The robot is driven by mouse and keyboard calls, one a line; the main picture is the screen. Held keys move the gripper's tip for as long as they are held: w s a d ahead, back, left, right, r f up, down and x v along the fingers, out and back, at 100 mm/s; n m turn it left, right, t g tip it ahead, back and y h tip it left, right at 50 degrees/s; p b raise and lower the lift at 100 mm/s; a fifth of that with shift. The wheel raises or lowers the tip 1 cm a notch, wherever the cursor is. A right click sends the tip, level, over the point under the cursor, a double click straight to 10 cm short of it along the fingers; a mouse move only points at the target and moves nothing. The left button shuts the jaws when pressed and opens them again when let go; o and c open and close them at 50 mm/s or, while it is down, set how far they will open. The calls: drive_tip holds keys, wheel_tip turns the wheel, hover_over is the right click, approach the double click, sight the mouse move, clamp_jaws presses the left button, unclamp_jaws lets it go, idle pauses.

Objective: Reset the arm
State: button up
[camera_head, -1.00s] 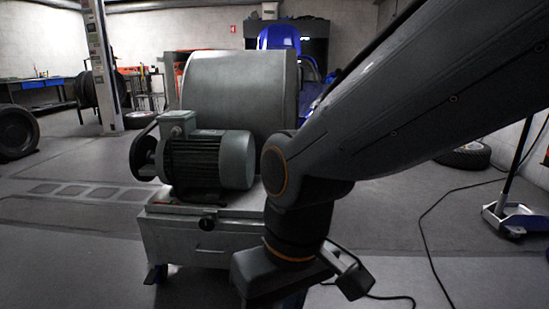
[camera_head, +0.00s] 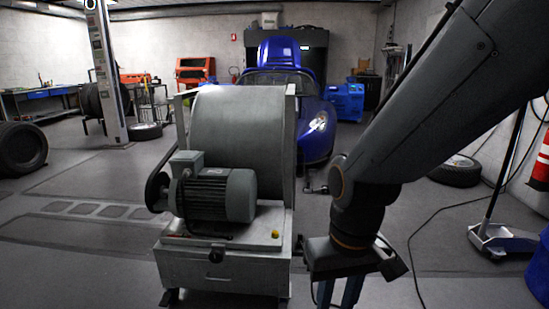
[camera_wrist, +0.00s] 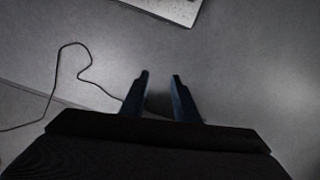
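My gripper (camera_wrist: 159,80) shows in the wrist view as two dark blue fingers standing apart with bare floor between their tips. It is open and empty. In the head view my gripper (camera_head: 338,296) hangs below my wrist at the lower right of centre, pointing down, with its tips cut off by the lower edge. It is to the right of the hub dynamometer (camera_head: 240,125), a grey drum on a metal base with a motor (camera_head: 215,194) and a small yellow knob (camera_head: 275,233). A gap of floor shows between my wrist and the base.
A blue car (camera_head: 279,62) stands behind the drum. A dolly (camera_head: 502,240) with an upright handle, a tire (camera_head: 457,170) and an orange cone (camera_head: 541,165) are on the right. A black cable (camera_wrist: 80,70) lies on the floor near my gripper. Floor at left is mostly clear.

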drive_tip(key=s+d+r+m+p, duration=0.2)
drive_tip(key=d+r+p, duration=0.6)
drive_tip(key=r+p, duration=0.2)
drive_tip(key=shift+s+d+r+h+p, duration=0.15)
drive_tip(key=shift+d+h+p, duration=0.15)
drive_tip(key=shift+p, duration=0.85)
